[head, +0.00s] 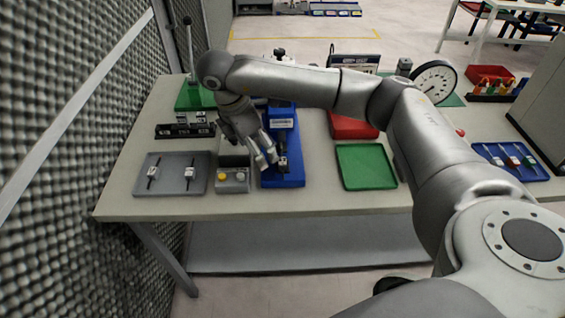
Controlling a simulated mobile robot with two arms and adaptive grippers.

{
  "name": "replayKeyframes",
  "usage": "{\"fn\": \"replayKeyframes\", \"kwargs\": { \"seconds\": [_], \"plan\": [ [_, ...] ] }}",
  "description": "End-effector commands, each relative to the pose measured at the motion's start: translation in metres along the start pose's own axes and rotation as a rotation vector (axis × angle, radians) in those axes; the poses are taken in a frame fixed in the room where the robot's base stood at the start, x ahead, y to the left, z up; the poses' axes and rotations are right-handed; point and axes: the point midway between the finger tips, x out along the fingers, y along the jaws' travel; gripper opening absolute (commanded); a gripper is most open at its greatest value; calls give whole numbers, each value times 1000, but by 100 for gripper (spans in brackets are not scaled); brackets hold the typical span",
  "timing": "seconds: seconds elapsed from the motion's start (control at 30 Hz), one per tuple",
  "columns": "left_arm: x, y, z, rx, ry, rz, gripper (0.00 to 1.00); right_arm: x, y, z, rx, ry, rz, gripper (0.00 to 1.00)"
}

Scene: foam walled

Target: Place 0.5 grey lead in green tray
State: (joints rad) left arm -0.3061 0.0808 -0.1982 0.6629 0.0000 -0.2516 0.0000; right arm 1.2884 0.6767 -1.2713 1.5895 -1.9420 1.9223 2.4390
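The green tray (366,166) lies flat on the table right of the blue fixture, and it looks empty. A grey tray (142,185) at the left holds two dark rod-like pieces, each with a pale label (189,172); the labels are too small to read, so I cannot tell which is the 0.5 grey lead. My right gripper (265,160) points down over the near left part of the blue fixture (290,180), beside a small dark piece on it (283,163). I cannot tell whether its fingers are apart or hold anything. My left gripper is not in view.
A small box with yellow and white buttons (232,180) stands left of the blue fixture. A green lever press (194,96) stands behind. A red bin (352,126), a dial gauge (435,82) and a blue tray (511,161) are to the right. A foam wall borders the left.

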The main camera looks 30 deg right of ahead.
Motion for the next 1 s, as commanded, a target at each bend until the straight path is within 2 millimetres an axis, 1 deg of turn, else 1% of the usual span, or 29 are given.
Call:
{"fn": "replayKeyframes", "kwargs": {
  "seconds": [0.03, 0.1, 0.2, 0.53, 0.83, 0.97, 1.0],
  "plan": [
    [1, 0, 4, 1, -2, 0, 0, -4, 2, 16, 47, -50, -1, 78],
    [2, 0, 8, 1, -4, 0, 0, -8, 3, 30, 92, -96, -4, 78],
    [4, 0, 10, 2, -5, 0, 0, -5, 3, 38, 116, -121, -8, 78],
    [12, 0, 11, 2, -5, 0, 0, 37, 1, 41, 113, -119, -10, 78],
    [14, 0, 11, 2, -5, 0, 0, 52, 1, 43, 112, -119, -8, 78],
    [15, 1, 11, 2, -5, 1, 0, 65, -1, 43, 112, -118, -11, 78],
    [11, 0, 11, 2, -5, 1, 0, 69, -2, 44, 112, -119, -12, 78]
  ]
}}
